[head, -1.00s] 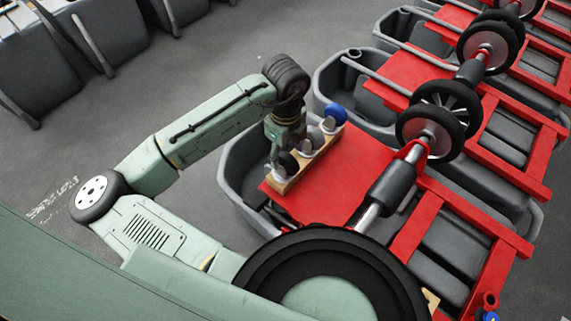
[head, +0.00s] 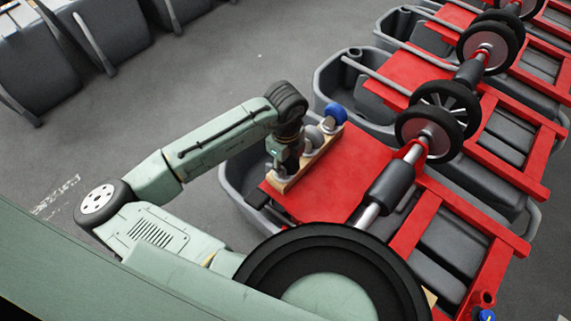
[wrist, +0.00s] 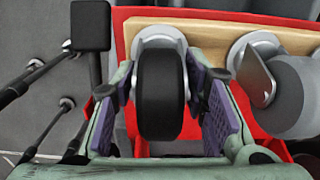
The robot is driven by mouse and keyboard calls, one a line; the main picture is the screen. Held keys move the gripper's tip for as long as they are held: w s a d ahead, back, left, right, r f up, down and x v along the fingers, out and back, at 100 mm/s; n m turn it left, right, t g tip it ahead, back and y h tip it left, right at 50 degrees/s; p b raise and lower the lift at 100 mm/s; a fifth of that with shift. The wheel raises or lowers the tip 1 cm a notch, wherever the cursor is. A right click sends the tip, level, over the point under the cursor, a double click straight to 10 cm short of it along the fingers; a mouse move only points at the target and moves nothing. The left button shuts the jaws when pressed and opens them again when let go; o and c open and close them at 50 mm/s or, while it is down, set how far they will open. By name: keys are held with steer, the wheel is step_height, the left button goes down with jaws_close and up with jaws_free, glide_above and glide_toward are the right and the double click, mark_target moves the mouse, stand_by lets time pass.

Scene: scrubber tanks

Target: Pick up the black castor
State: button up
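The black castor (wrist: 160,95) stands in the middle of the wrist view, its black wheel below a pale round metal mount on the wooden board (wrist: 222,28). My gripper (wrist: 162,110) has its two purple-padded fingers on either side of the wheel. They look open, with narrow gaps beside the wheel. In the head view my gripper (head: 284,165) is lowered over the near end of the wooden board (head: 318,157) and mostly hides the black castor.
A grey castor (head: 313,138) and a blue castor (head: 335,114) stand farther along the board. The grey castor (wrist: 290,95) is close to my right finger. The board lies on a red deck (head: 340,175) over a grey tank (head: 232,180). Large black wheels (head: 435,130) stand beyond.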

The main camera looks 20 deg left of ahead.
jaws_close()
stand_by(0.4)
